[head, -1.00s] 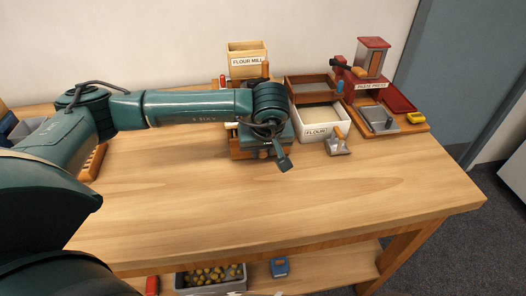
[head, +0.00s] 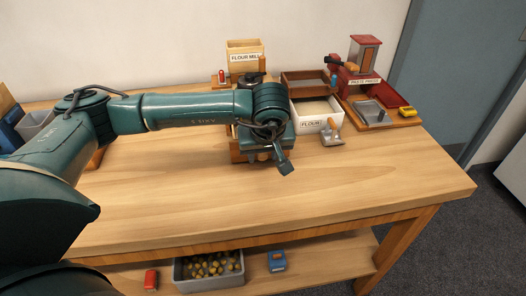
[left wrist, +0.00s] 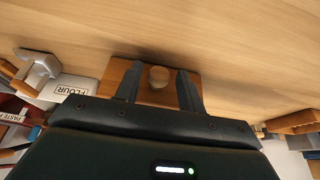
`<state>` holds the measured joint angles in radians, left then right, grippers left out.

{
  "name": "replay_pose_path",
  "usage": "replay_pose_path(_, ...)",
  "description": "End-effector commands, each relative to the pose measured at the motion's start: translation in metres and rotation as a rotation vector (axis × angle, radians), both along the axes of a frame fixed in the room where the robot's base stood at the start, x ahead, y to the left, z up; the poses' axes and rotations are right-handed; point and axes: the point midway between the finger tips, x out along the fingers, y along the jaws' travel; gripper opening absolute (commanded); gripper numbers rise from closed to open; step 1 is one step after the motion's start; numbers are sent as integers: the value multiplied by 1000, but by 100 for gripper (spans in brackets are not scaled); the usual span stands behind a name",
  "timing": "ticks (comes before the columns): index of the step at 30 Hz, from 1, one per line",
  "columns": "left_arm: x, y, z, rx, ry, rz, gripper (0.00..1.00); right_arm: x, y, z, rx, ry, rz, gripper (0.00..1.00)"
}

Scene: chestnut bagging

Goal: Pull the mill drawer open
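The wooden flour mill (head: 245,57) with its label stands at the back of the table, its lower part mostly behind my left arm. In the left wrist view the mill drawer's brown wooden front (left wrist: 190,78) shows with a pale round knob (left wrist: 159,75). My left gripper (left wrist: 159,88) is open, with one dark finger on each side of the knob and gaps between. In the head view my left wrist hides the fingers and knob; only a bit of wood (head: 236,151) shows beside it. My right gripper is in neither view.
A white flour box (head: 312,124) with a metal scoop (head: 332,134) stands right of my gripper. A wooden tray (head: 306,81) and a red paste press (head: 364,62) are behind it. The table front (head: 300,195) is clear. A grey bin (head: 209,270) is on the lower shelf.

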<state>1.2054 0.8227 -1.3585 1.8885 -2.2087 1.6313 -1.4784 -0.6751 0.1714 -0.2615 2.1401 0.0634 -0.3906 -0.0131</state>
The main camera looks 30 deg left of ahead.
Motion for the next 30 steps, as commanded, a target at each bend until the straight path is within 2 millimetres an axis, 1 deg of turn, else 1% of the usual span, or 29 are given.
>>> replay_pose_path(1, 1, 1, 0, 0, -1, 2, 44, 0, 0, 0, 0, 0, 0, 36)
replay_pose_path(2, 1, 1, 0, 1, -2, 2, 46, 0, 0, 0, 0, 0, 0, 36)
replay_pose_path(9, 1, 1, 1, 1, -4, 4, 46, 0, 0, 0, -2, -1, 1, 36)
replay_pose_path(13, -1, -1, 10, 1, -7, 3, 46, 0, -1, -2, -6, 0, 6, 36)
replay_pose_path(17, -8, -7, 31, 0, -10, 0, 46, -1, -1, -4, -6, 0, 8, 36)
replay_pose_path(24, -25, -20, 81, 1, -8, -1, 46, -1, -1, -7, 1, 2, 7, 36)
replay_pose_path(27, -31, -24, 98, 0, -7, 0, 46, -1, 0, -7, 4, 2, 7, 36)
replay_pose_path(30, -35, -27, 111, 0, -6, 1, 46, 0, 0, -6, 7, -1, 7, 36)
